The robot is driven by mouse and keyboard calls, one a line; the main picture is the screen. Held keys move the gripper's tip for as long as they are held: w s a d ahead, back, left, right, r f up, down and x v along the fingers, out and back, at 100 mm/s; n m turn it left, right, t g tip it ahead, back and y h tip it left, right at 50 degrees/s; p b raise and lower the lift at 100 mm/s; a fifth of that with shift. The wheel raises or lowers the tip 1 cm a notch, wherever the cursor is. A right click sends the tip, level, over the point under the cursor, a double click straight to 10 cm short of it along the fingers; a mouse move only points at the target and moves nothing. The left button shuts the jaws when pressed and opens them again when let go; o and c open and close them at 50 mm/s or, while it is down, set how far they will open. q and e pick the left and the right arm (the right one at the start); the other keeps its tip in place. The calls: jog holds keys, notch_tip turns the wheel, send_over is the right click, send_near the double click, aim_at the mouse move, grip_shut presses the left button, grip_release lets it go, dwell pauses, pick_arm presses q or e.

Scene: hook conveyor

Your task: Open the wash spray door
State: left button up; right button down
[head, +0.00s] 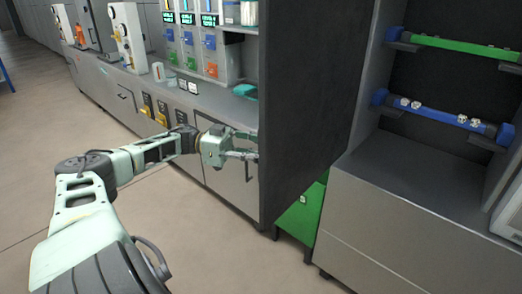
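The wash spray door appears to be the tall dark panel (312,100), standing swung out from the cabinet on the right. The open cabinet shows a green spray bar (462,47) above a blue spray bar (440,115) with small white nozzles. My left gripper (256,145) is at the panel's left edge. Its two fingers look apart where they show, but their tips are hidden at or behind that edge. I cannot tell whether they hold a handle there. My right gripper is not in view.
A grey counter (150,95) with control units (190,40) and drawers runs along the back left, behind my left arm. A green box (302,215) shows low behind the panel's foot. The tan floor (215,245) in front is clear.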

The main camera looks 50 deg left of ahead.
pick_arm(q)
jog(key=v, duration=1.2)
jog(key=shift+w, duration=0.1)
jog(key=shift+f, duration=0.15)
dwell(0.3)
